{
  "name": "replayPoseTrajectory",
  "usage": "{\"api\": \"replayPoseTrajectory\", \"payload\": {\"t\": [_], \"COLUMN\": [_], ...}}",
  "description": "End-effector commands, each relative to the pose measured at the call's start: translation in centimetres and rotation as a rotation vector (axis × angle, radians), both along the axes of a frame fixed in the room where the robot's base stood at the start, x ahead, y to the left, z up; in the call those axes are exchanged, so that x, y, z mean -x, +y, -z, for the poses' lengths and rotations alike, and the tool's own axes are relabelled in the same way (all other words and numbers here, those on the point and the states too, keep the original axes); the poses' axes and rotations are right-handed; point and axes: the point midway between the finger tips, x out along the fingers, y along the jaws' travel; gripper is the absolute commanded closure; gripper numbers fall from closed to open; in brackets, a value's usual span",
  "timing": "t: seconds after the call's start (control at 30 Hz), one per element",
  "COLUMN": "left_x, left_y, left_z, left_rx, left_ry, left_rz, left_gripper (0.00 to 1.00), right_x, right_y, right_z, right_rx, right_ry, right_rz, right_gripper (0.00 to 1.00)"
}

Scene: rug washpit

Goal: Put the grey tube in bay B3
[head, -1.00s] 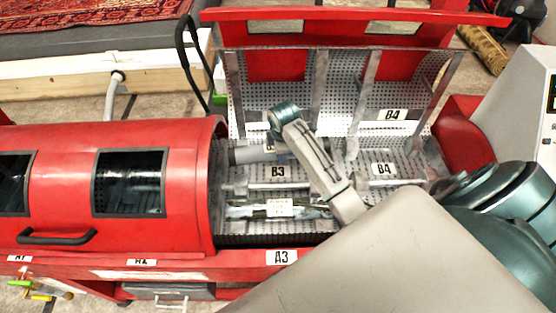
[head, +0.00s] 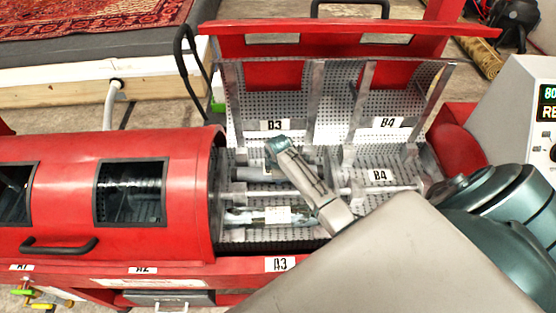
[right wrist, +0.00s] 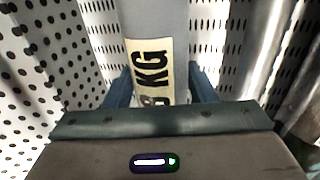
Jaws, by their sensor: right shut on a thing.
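The grey tube (head: 252,174) lies along the left bay of the back row, B3, in the open perforated drum, under my right arm. In the right wrist view the grey tube (right wrist: 155,20) has a cream label ending in "KG". My right gripper (right wrist: 160,88) is shut on it, with a blue finger on each side. In the head view my wrist hides the fingers and part of the tube. The bay's B3 label (head: 272,125) shows on the raised lid behind. I cannot tell whether the tube touches the bay floor. My left gripper is not in view.
A shiny wrapped tube with a white label (head: 262,215) lies in the front row behind the A3 label (head: 276,264). Bay B4 (head: 379,175) looks empty. A closed red cover (head: 60,200) stands at left. The raised red lid (head: 345,40) stands behind; a control box (head: 520,100) is at right.

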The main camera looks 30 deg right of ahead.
Motion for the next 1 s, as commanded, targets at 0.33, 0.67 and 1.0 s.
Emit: {"api": "replayPoseTrajectory", "payload": {"t": [0.33, 0.67, 1.0], "left_x": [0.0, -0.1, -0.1], "left_y": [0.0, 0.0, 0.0], "left_z": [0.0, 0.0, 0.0], "left_rx": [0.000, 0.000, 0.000], "left_ry": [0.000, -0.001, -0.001], "left_rz": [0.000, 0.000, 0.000], "left_gripper": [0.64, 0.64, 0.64], "right_x": [-0.2, 0.0, 0.1], "right_y": [0.0, 0.0, 0.1], "right_z": [0.2, 0.5, -1.0], "right_rx": [0.001, -0.001, 0.000], "right_ry": [-0.004, 0.000, -0.003], "right_rz": [-0.001, -0.001, -0.001], "right_gripper": [1.00, 0.27, 0.27]}}
